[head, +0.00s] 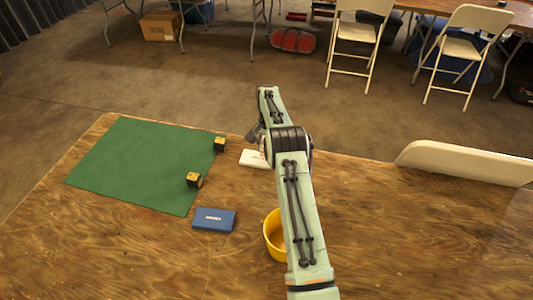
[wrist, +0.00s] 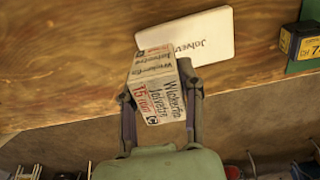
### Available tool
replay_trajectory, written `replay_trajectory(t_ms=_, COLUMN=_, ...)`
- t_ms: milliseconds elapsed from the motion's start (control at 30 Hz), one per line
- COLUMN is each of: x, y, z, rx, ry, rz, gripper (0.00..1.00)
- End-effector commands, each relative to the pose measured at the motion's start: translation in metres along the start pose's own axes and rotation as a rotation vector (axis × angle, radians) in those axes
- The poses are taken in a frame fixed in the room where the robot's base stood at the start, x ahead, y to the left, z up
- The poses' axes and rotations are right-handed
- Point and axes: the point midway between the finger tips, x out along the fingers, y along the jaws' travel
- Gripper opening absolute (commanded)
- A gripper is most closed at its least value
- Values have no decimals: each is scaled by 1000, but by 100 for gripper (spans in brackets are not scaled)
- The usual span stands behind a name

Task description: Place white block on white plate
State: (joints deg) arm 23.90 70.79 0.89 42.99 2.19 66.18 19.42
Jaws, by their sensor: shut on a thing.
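The white block (wrist: 158,88), printed with dark and red lettering, is in my gripper (wrist: 157,82) in the wrist view. Both fingers are closed on its sides. The flat white plate (wrist: 195,38), with dark lettering, lies on the wooden table just beyond the block, which overlaps its lower left edge in this view. I cannot tell whether the block touches the plate. In the head view the plate (head: 252,159) shows left of my arm, its right part hidden. The block is hidden there behind my arm.
A green mat (head: 130,165) lies on the left of the table (head: 120,250), with two black-and-yellow blocks (head: 194,179) on it. A blue box (head: 213,219) and a yellow bowl (head: 274,240) are nearer. A cream chair back (head: 465,163) rises at the far right edge.

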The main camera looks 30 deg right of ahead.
Motion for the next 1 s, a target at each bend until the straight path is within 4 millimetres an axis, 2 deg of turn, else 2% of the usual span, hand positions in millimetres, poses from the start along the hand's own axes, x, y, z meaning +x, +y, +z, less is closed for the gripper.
replay_trajectory(t_ms=300, x=35, y=-2, z=-4, rx=0, ry=-1, rz=1, gripper=0)
replay_trajectory(t_ms=667, x=39, y=-2, z=-4, rx=0, ry=0, rz=0, gripper=0)
replay_trajectory(t_ms=700, x=39, y=-2, z=-4, rx=0, ry=0, rz=0, gripper=45)
replay_trajectory(t_ms=767, x=39, y=-2, z=-4, rx=0, ry=0, rz=0, gripper=62)
replay_trajectory(t_ms=1000, x=39, y=-2, z=-4, rx=0, ry=0, rz=0, gripper=62)
